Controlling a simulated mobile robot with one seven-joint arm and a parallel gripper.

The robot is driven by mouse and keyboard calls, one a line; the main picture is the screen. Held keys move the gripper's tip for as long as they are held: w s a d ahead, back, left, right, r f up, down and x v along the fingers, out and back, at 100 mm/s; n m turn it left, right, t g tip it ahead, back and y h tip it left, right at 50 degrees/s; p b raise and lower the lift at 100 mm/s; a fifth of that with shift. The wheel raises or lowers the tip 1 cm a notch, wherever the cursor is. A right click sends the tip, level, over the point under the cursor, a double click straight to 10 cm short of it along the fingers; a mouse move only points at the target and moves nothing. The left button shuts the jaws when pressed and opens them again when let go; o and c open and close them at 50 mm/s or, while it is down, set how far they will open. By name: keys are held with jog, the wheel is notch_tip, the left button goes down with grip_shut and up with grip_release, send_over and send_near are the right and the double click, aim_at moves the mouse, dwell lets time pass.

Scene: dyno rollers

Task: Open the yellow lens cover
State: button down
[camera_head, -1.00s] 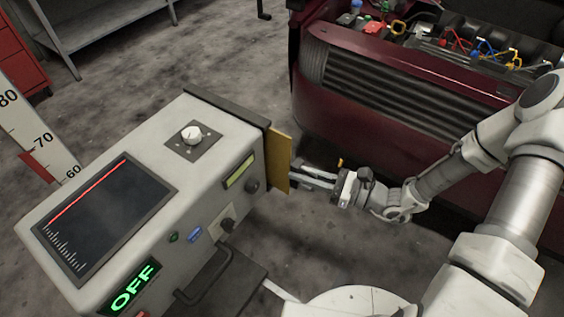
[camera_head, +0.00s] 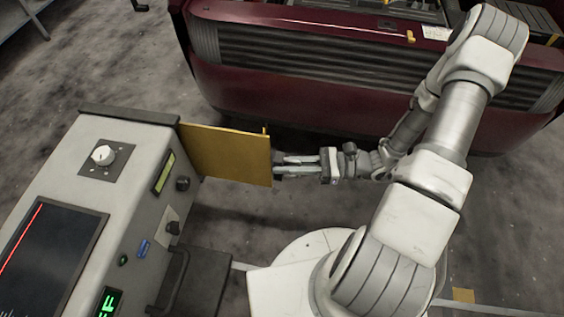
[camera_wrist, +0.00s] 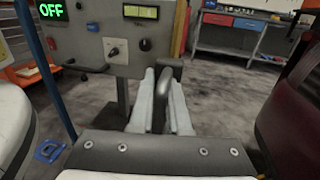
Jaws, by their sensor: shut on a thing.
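The yellow lens cover (camera_head: 228,155) is a flat panel at the far right edge of the grey console (camera_head: 140,180). It stands swung out from the console, its broad face toward the head camera. My gripper (camera_head: 280,166) is at the cover's free right edge. In the wrist view my gripper (camera_wrist: 164,82) is shut on a dark curved handle (camera_wrist: 160,100) between its two pale fingers. The cover shows there only as a thin yellow edge (camera_wrist: 181,28) beyond the fingers. The handle's join to the cover is hard to make out.
A dark red car front (camera_head: 330,85) with a grille stands close behind my arm and the cover. The console has a knob (camera_head: 103,155), a screen (camera_head: 50,255) and a dark handle on its side. Bare concrete floor lies between console and car.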

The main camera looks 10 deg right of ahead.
jog(key=shift+s, duration=0.1)
jog(key=c, duration=0.9)
grip_release()
jog(key=s+d, duration=0.1)
jog(key=d, duration=0.4)
jog(key=s+d+p, duration=0.1)
jog(key=d, duration=0.5)
jog(key=s+d+p, duration=0.1)
jog(key=d, duration=0.5)
jog(key=shift+s, duration=0.15)
